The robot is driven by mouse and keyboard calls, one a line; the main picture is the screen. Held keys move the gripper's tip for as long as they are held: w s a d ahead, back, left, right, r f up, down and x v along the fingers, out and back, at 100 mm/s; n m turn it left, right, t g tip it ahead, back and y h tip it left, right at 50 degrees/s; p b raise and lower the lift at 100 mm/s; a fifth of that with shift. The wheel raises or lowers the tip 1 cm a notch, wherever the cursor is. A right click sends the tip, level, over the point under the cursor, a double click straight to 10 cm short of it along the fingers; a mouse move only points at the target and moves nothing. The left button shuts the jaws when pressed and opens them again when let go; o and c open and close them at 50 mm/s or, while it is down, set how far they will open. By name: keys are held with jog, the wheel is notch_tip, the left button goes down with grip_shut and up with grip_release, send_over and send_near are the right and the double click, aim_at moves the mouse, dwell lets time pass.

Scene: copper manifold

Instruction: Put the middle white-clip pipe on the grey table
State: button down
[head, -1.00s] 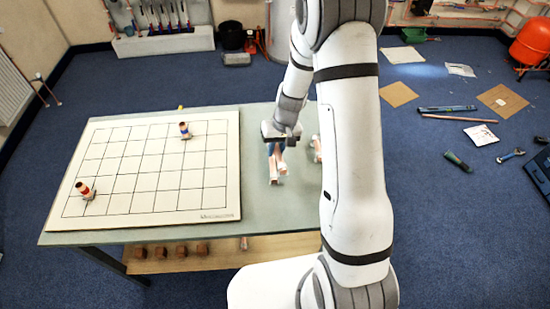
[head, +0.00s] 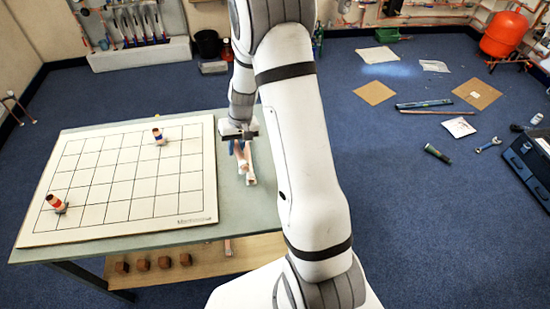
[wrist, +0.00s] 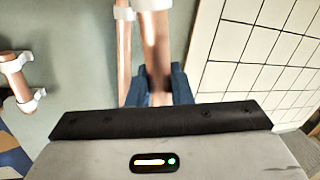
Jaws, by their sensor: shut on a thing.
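My gripper (head: 240,145) is over the grey table (head: 240,206), just right of the white gridded board. In the wrist view its blue fingers (wrist: 158,88) are shut on a copper pipe (wrist: 156,38) with a white clip (wrist: 150,4) at its far end. A thinner copper pipe (wrist: 124,60) with a white clip (wrist: 124,13) runs close beside it on the left; I cannot tell whether the two are joined. Another pipe piece (wrist: 20,85) with white clips lies further left. In the head view the held pipe (head: 247,172) shows below the gripper; its height above the table is unclear.
Several brown blocks (head: 164,262) sit on the lower shelf (head: 210,265). A strip of bare table lies right of the board. Tools and card lie on the blue floor.

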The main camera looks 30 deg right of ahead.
jog(key=w+d+m+b, duration=0.2)
jog(key=w+d+b, duration=0.1)
jog(key=d+b, duration=0.8)
jog(key=shift+m, duration=0.3)
jog(key=f+p, duration=0.1)
jog(key=f, duration=0.2)
jog(key=d+f, duration=0.1)
jog(key=f, duration=0.3)
jog(key=d+f+p, duration=0.1)
jog(key=f, duration=0.2)
jog(key=shift+s+f+p, duration=0.15)
jog(key=shift+p, duration=0.15)
jog(key=shift+f, duration=0.25)
jog(key=c, duration=1.3)
grip_release()
jog(key=shift+r, duration=0.1)
